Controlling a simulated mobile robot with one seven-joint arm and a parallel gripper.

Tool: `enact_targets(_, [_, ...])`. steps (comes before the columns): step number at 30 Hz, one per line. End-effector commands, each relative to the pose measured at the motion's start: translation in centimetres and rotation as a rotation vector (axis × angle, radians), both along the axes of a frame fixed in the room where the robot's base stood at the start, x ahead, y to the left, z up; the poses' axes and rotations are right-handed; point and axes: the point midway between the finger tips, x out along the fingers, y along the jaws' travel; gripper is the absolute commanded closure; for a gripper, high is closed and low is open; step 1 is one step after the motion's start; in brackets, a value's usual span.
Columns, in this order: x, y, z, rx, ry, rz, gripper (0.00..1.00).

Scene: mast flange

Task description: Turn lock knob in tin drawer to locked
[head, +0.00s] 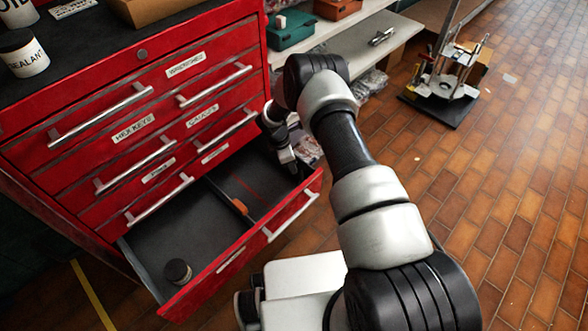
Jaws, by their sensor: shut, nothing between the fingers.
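The bottom drawer (236,253) of the red chest is pulled open. A small dark round tin (178,271) stands in its front left corner. A small orange piece (240,206) sits by the divider in the middle of the drawer; I cannot tell whether it is the lock knob. My gripper (289,164) points down over the back right part of the drawer, right of and apart from the orange piece. It is shut and holds nothing. My wrist and arm hide the drawer's far right corner.
Red chest drawers with bar handles (110,112) are closed above the open one. A round keyhole-like disc (141,55) is on the chest's upper front. A grey shelf (375,45) with boxes stands behind my arm. The tiled floor at right is mostly clear around a black-based stand (443,90).

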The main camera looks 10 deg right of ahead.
Motion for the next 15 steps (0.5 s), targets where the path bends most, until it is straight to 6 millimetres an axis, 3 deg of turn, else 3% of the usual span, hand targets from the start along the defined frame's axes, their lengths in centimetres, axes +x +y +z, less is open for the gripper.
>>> enact_targets(1, [0.1, 0.3, 1.7, 0.000, -0.004, 0.002, 1.00])
enact_targets(6, [0.0, 1.3, 5.8, 0.000, -0.003, 0.001, 1.00])
enact_targets(15, [-0.3, 2.9, 12.0, 0.000, -0.001, 0.000, 1.00])
